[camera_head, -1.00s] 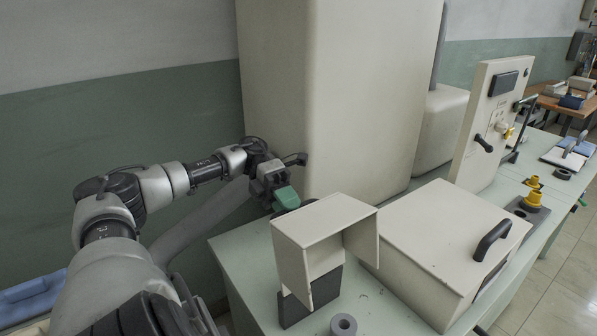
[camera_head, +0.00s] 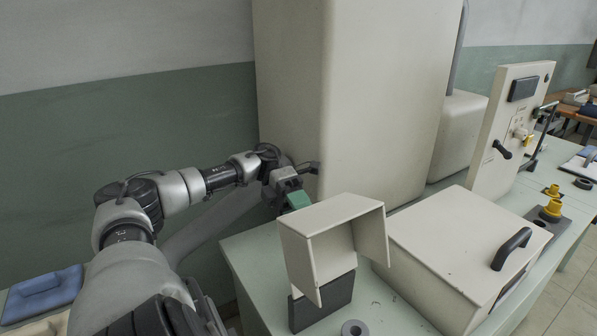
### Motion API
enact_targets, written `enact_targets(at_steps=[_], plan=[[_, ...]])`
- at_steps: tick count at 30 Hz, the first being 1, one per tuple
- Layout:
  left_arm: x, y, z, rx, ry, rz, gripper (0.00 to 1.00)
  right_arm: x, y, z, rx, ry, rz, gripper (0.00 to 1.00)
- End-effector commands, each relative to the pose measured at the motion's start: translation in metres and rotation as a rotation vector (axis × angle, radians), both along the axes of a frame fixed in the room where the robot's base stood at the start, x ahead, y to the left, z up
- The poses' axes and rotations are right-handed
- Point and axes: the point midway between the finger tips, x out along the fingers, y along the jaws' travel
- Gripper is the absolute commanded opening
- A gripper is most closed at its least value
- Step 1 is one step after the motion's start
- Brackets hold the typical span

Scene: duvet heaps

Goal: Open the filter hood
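A beige box (camera_head: 450,245) with a black bar handle (camera_head: 511,249) stands on the bench at right, its top closed. Left of it, an angled beige cover (camera_head: 330,235) stands open-sided on a dark block (camera_head: 327,299). I cannot tell for sure which of the two is the filter hood. My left gripper (camera_head: 302,182) is behind the cover, by the large beige cabinet, apart from the box handle. A green piece (camera_head: 298,200) shows at the gripper; whether it is held is unclear. The finger gap is not readable. My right gripper is not in view.
A large beige cabinet (camera_head: 385,90) rises behind the bench (camera_head: 250,262). A panel with a black lever (camera_head: 515,120) stands at right, near yellow fittings (camera_head: 551,208). A grey ring (camera_head: 354,329) lies at the front. A blue padded item (camera_head: 42,292) is at far left.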

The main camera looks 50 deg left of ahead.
Motion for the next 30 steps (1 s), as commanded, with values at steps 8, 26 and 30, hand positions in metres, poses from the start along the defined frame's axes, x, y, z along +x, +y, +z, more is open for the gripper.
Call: enact_targets(at_steps=[8, 26, 30], plan=[[0.002, 0.005, 0.004, 0.0, -0.006, 0.006, 0.48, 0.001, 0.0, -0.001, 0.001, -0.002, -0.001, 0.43], [0.008, 0.063, 0.029, -0.008, -0.001, 0.005, 0.48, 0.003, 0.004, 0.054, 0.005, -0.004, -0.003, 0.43], [0.008, 0.068, 0.028, -0.004, -0.001, 0.004, 0.48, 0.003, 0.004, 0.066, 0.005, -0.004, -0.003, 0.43]])
